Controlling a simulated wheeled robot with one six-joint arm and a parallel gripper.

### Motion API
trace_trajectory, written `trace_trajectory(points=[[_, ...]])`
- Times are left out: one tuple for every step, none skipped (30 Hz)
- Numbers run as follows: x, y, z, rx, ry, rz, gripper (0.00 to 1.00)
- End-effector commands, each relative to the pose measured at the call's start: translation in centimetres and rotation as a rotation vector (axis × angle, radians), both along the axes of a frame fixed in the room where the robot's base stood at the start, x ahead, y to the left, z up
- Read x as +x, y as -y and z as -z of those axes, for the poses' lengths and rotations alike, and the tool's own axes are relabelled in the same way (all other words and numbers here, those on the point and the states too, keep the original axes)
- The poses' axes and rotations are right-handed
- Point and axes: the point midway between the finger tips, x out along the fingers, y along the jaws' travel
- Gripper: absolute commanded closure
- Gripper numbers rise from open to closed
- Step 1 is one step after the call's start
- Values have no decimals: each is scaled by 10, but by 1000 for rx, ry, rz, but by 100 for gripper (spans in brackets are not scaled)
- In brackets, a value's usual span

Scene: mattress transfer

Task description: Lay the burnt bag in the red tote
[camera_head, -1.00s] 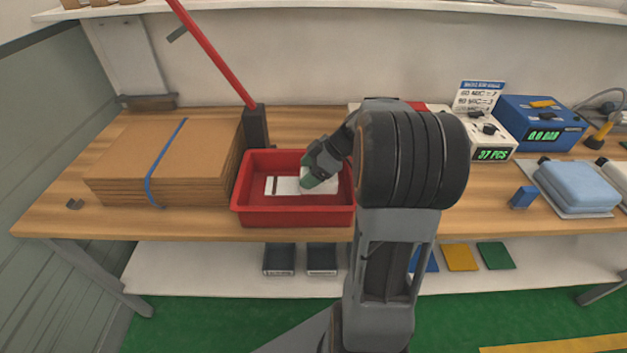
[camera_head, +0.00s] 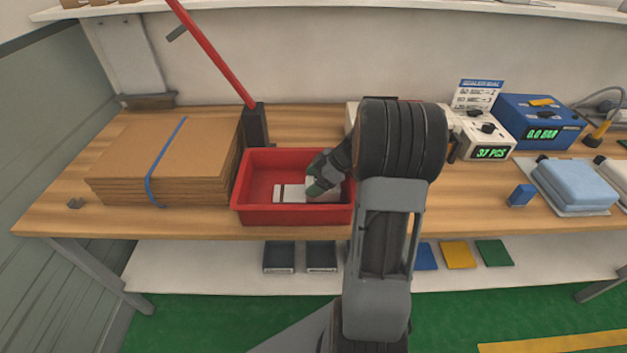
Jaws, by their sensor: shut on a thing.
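The red tote (camera_head: 293,215) stands on the wooden bench left of my arm, its top open. My gripper (camera_head: 318,188) reaches down inside the tote toward its right side, shut on a white bag (camera_head: 291,193) with a dark stripe near its left end. The bag lies flat or nearly flat at the tote's floor level; I cannot tell whether it touches the floor. My gripper hides part of the bag, and my arm hides the tote's right edge. Any burn mark is too small to make out.
A cardboard stack (camera_head: 165,165) with a blue strap stands left of the tote. A red lever (camera_head: 215,52) on a dark post (camera_head: 255,125) rises behind it. Right of my arm are a white counter box (camera_head: 486,140), a blue box (camera_head: 541,125) and folded blue cloth (camera_head: 575,185).

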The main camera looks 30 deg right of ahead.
Motion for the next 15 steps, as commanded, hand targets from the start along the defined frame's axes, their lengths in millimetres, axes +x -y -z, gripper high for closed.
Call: trace_trajectory(points=[[0, 0, 1, 0, 1, -1, 57], [0, 0, 2, -1, 1, 0, 57], [0, 0, 3, -1, 1, 0, 57], [0, 0, 4, -1, 1, 0, 57], [0, 0, 3, -1, 1, 0, 24], [0, 0, 2, 0, 0, 0, 20], [0, 0, 2, 0, 0, 0, 17], [0, 0, 2, 0, 0, 0, 15], [0, 0, 2, 0, 0, 0, 11], [0, 0, 2, 0, 0, 0, 8], [0, 0, 2, 0, 0, 0, 5], [0, 0, 2, 0, 0, 0, 1], [0, 0, 2, 0, 0, 0, 0], [0, 0, 2, 0, 0, 0, 0], [0, 0, 2, 0, 0, 0, 0]])
